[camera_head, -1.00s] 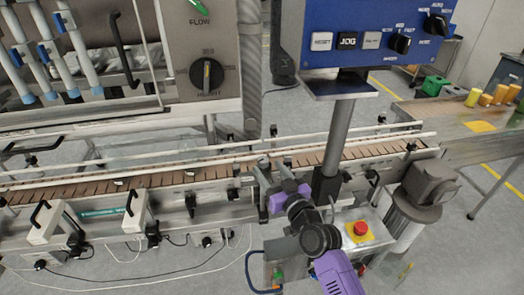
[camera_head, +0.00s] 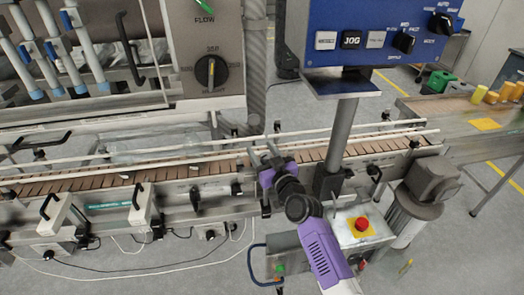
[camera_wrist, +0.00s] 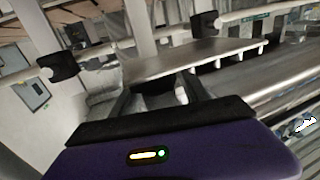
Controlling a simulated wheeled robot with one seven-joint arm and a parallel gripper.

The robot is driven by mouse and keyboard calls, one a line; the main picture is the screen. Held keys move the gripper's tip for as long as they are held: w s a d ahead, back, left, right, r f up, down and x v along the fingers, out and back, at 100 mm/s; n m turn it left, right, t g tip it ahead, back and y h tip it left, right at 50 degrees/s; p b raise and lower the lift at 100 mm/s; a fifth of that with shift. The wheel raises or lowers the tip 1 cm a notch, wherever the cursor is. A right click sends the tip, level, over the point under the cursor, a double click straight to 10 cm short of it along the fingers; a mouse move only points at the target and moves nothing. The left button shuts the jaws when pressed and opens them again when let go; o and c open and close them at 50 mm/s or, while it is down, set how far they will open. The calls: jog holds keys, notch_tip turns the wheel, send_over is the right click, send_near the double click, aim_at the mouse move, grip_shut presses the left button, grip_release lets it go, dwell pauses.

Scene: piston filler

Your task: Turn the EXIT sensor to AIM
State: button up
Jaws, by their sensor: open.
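No EXIT or AIM label can be read in either view, so I cannot tell for certain which part is the EXIT sensor. My purple gripper (camera_head: 264,154) is open and empty at the near guide rail of the conveyor (camera_head: 95,180). In the wrist view its two dark fingers (camera_wrist: 160,92) stand apart, with a flat metal plate (camera_wrist: 185,62) just beyond them. Two black clamp-like parts show there, one at the left (camera_wrist: 57,67) and one at the top (camera_wrist: 205,22). I cannot tell whether the fingers touch anything.
A blue control panel (camera_head: 375,25) stands on a grey post (camera_head: 340,135) right of my gripper. A box with a red button (camera_head: 361,224) is below it. Two white units with black handles (camera_head: 55,215) (camera_head: 143,207) are on the conveyor's front at left. Floor is clear at lower right.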

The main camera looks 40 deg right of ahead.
grip_shut()
jog(key=shift+f+y+b, duration=0.25)
jog(key=shift+y+b, duration=0.05)
jog(key=shift+b, duration=0.9)
jog(key=n+y+b, duration=0.1)
jog(key=b, duration=0.3)
jog(key=shift+a+f+t, duration=0.1)
jog(key=shift+f+t, duration=0.05)
jog(key=shift+t, duration=0.15)
jog(key=shift+n+y+b, duration=0.3)
jog(key=shift+y+b, duration=0.1)
jog(key=shift+b, duration=0.65)
jog(key=a+n+g+y+b, duration=0.1)
jog(key=n+y+b, duration=0.2)
jog(key=y+b, duration=0.2)
jog(key=a+n+g+y+b, duration=0.1)
jog(key=n+y+b, duration=0.3)
jog(key=b, duration=0.3)
jog(key=n+g+y+b, duration=0.2)
jog(key=n+y+b, duration=0.1)
jog(key=y+b, duration=0.3)
jog(key=shift+s+a+r+b, duration=0.3)
jog(key=shift+a+r+b, duration=0.1)
jog(key=shift+b, duration=0.15)
jog(key=shift+n, duration=0.3)
